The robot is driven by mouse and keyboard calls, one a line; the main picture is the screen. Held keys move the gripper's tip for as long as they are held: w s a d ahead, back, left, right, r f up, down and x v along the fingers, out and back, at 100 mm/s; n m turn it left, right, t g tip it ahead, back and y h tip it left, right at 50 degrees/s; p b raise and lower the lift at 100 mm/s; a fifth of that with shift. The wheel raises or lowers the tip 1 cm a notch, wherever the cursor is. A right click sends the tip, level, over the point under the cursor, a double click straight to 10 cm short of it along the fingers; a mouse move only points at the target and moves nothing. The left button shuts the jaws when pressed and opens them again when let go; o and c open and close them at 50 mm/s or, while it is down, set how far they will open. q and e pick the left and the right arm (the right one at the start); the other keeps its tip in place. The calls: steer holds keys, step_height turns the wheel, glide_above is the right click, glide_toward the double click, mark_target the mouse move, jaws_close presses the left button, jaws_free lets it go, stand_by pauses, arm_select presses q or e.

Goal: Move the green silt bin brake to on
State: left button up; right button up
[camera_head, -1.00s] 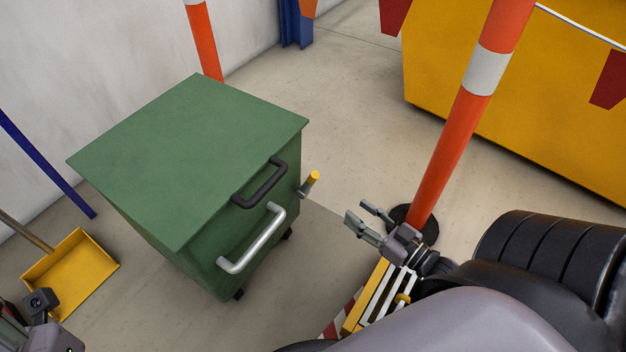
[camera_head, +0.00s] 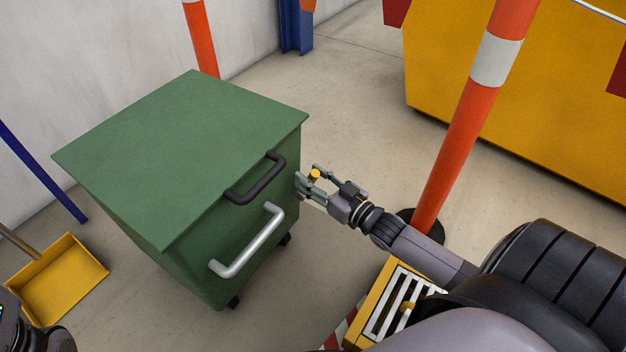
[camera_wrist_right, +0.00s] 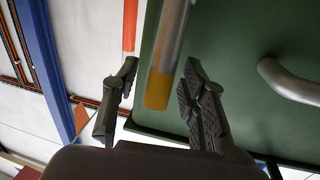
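The green silt bin (camera_head: 190,150) stands on casters left of centre in the head view. It has a black handle (camera_head: 258,180) and a silver bar handle (camera_head: 246,242) on its front. The brake lever is a metal rod with a yellow tip (camera_head: 315,176) at the bin's right side. My right gripper (camera_head: 308,183) is open around the lever's tip. In the right wrist view the yellow tip (camera_wrist_right: 158,92) lies between the two fingers, and I see no clear contact. The lever's base is hidden in the head view. My left gripper does not show; only part of that arm is at the lower left corner.
An orange and white post (camera_head: 470,120) stands to the right, close to my right arm. A yellow container (camera_head: 540,110) is behind it. A yellow dustpan (camera_head: 58,280) lies left of the bin. A yellow frame with white slats (camera_head: 395,300) is below my right arm.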

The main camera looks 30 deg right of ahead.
steer(key=shift+c, duration=0.2)
jaws_close()
stand_by(0.3)
stand_by(0.4)
